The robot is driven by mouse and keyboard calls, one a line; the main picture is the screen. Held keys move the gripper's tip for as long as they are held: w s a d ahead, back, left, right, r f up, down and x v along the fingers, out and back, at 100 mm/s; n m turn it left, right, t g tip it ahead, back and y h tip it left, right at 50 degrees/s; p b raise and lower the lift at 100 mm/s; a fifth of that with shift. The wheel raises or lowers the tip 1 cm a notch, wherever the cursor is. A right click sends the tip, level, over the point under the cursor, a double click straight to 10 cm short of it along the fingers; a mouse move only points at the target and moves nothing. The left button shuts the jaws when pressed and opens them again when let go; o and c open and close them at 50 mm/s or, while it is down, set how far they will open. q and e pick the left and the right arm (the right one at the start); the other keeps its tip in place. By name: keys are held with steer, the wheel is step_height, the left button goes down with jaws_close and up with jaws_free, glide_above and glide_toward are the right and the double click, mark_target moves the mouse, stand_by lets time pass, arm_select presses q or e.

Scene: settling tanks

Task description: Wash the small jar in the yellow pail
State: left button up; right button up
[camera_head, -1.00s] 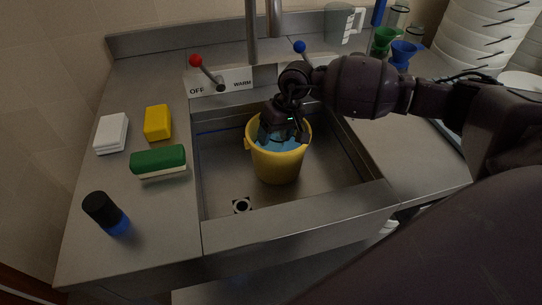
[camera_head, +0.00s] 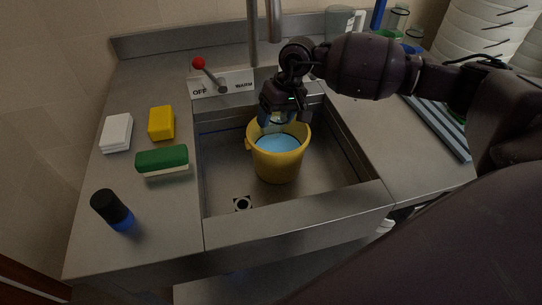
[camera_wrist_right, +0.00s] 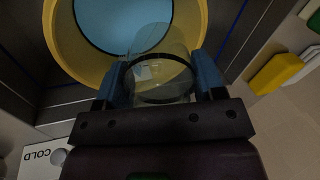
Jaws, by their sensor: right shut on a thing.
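The yellow pail (camera_head: 278,163) stands upright in the sink basin and holds light-blue water. My right gripper (camera_head: 273,122) is above the pail's back rim, pointing down. It is shut on the small clear glass jar (camera_wrist_right: 160,75). In the right wrist view the jar sits between the blue fingers of the gripper (camera_wrist_right: 163,80), with the pail (camera_wrist_right: 75,62) and its water behind it. In the head view the jar is mostly hidden by the gripper, and I cannot tell whether its lower end touches the water. My left gripper is not in view.
Left of the sink (camera_head: 223,190) lie a green-and-white sponge (camera_head: 162,160), a yellow block (camera_head: 161,123), white blocks (camera_head: 117,132) and a dark-capped blue bottle (camera_head: 113,210). A red-knobbed tap lever (camera_head: 205,70) and spouts stand behind. A ridged rack (camera_head: 440,125) lies right.

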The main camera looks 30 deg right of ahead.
steer(key=shift+r+p, duration=0.4)
steer(key=shift+r, duration=1.35)
